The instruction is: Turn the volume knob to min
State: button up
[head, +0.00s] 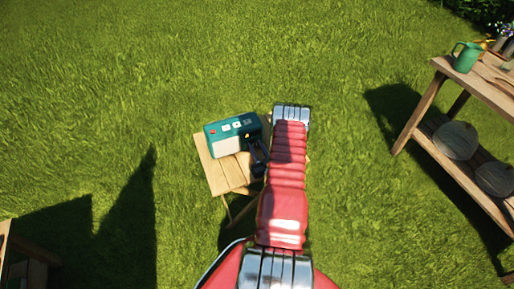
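A teal radio (219,136) with a pale front stands on a small wooden table (214,176). Its top carries a red button and light buttons or dials. A small yellow mark shows near its right end. I cannot make out which part is the volume knob. My gripper (257,150) is dark and sits at the right end of the radio, close to it or touching it. My red arm hides the right part of the table. The fingers are too small and dark to tell whether they are open or shut.
A wooden potting bench (423,107) stands at the right, with a green watering can (466,57) on top and round objects on its lower shelf. Another wooden piece (22,262) shows at the lower left. Open grass lies between them.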

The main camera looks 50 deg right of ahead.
jog(key=c, duration=0.5)
jog(key=shift+d, duration=0.3)
jog(key=shift+a, duration=0.2)
jog(key=shift+a+n, duration=0.1)
jog(key=shift+n, duration=0.2)
jog(key=shift+n, duration=0.3)
jog(key=n, duration=0.6)
jog(key=shift+w+a, duration=0.15)
jog(key=shift+n, duration=0.4)
